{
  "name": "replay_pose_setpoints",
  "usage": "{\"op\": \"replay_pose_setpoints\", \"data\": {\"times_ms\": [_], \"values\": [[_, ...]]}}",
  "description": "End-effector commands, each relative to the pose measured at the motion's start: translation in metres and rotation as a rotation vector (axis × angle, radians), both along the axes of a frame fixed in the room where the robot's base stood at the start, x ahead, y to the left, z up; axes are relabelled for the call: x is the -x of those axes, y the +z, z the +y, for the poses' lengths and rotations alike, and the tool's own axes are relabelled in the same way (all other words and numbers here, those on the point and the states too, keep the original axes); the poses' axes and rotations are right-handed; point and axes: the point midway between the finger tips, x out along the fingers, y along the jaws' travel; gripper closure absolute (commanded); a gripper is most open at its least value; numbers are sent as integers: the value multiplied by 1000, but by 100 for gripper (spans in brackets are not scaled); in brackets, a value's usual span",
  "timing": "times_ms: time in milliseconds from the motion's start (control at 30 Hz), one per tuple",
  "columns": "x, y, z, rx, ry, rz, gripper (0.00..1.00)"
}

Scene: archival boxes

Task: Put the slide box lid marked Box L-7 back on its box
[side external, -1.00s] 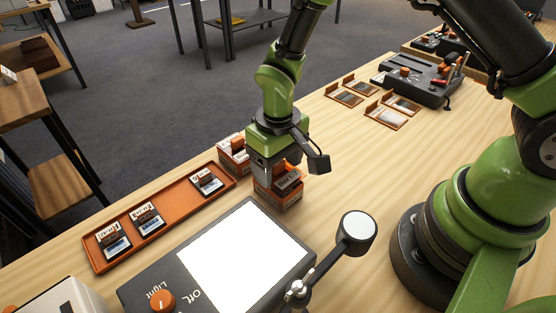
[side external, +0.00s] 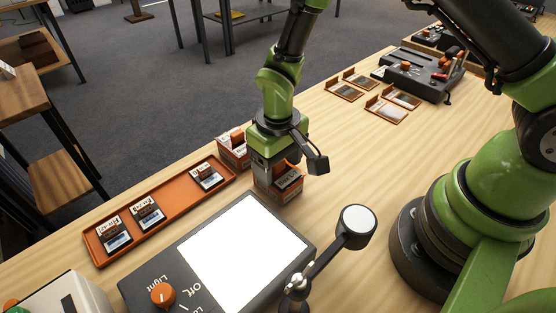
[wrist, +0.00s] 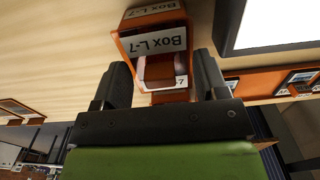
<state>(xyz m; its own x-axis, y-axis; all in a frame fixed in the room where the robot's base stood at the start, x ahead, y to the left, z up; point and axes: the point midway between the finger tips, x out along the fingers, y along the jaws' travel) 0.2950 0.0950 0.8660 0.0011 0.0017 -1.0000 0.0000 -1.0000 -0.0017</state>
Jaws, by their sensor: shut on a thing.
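The orange slide box (side external: 278,197) stands on the table behind the light box, under my gripper (side external: 272,165). The wrist view shows a "Box L-7" label on the box (wrist: 150,11). The lid (wrist: 157,43) also bears a white "Box L-7" label, upside down in this view. My gripper (wrist: 160,72) points down and its two dark fingers are shut on the lid, one on each side of its orange grip. The lid is at the top of the box. Whether it is fully seated is hidden by the fingers.
A second orange box (side external: 233,154) stands close to the left. An orange tray (side external: 175,208) with several labelled slides lies further left. The lit light box (side external: 240,255) and a magnifier (side external: 356,226) are in front. Free table lies to the right.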

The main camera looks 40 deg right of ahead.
Motion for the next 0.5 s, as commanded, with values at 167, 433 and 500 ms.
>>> {"op": "replay_pose_setpoints", "data": {"times_ms": [167,433,500], "values": [[0,0,0,0,0,-1,55],[0,0,0,0,0,-1,3],[0,0,0,0,0,-1,3]]}}
